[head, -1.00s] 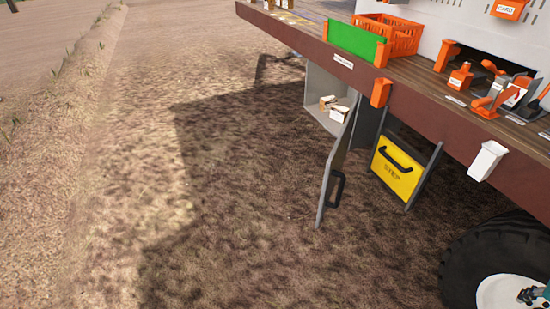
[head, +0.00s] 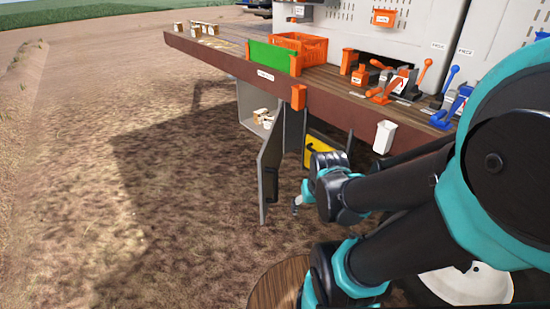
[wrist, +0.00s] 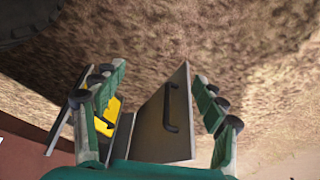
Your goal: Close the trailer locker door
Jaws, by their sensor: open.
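The locker (head: 247,98) hangs under the trailer deck with pale pieces inside. Its grey door (head: 268,170) stands open, swung out toward me, with a dark handle (head: 271,185) on its right face. My gripper (head: 298,203) is just right of the door, low over the ground and partly hidden by my arm. In the wrist view, my gripper (wrist: 163,80) is open and empty, its fingers spread either side of the picture. The door (wrist: 155,125) and its handle (wrist: 170,107) show between them, beyond the fingers; I see no clear contact.
The yellow step panel (head: 318,147) hangs right of the door, behind my arm. The deck edge (head: 225,73) runs above, with an orange holder (head: 298,97) and a white holder (head: 384,137) on it. A wheel (head: 465,285) is at lower right. Ground left of the door is clear.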

